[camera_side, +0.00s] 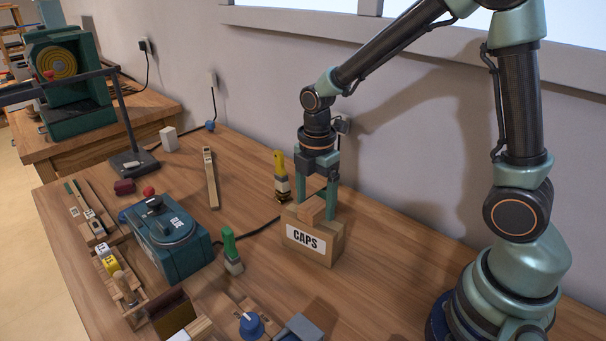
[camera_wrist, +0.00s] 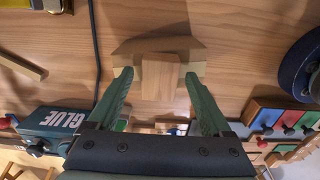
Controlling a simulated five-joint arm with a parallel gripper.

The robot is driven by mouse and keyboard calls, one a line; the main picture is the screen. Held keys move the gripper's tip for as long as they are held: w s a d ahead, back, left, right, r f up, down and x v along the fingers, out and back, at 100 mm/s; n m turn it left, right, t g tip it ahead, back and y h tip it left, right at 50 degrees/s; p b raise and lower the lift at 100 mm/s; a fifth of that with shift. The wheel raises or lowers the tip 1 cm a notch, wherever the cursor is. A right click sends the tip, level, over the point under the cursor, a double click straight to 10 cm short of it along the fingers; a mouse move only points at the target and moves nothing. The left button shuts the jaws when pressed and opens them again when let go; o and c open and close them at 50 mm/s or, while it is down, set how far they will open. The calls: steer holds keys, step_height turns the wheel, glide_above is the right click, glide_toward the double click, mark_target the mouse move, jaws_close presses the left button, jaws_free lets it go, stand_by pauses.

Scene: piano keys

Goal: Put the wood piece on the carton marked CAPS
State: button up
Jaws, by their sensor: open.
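The wood piece (camera_side: 311,209), a small light-brown block, rests on top of the brown carton marked CAPS (camera_side: 328,251) in the side view. In the wrist view the wood piece (camera_wrist: 160,78) lies over the carton (camera_wrist: 155,44), whose label is out of sight there. My gripper (camera_side: 316,207) points straight down over the carton, one finger on each side of the block. In the wrist view the fingers of my gripper (camera_wrist: 158,84) stand apart, with a narrow gap on either side of the block. The gripper is open.
A yellow-handled brush (camera_side: 280,176) stands close behind the carton to the left. A green-handled brush (camera_side: 231,252) stands to its left front. A teal glue machine (camera_side: 170,240) is further left. A blue knob (camera_side: 251,325) and other items lie at the front. Bare table lies right of the carton.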

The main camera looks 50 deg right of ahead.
mark_target(315, 204)
step_height(315, 204, up, 12)
steer(key=s+d+r+m+t, duration=0.1)
steer(key=s+m+t, duration=0.4)
steer(key=m, duration=1.3)
steer(key=s+r, duration=0.1)
steer(key=s, duration=0.2)
steer(key=shift+d+t, duration=0.3)
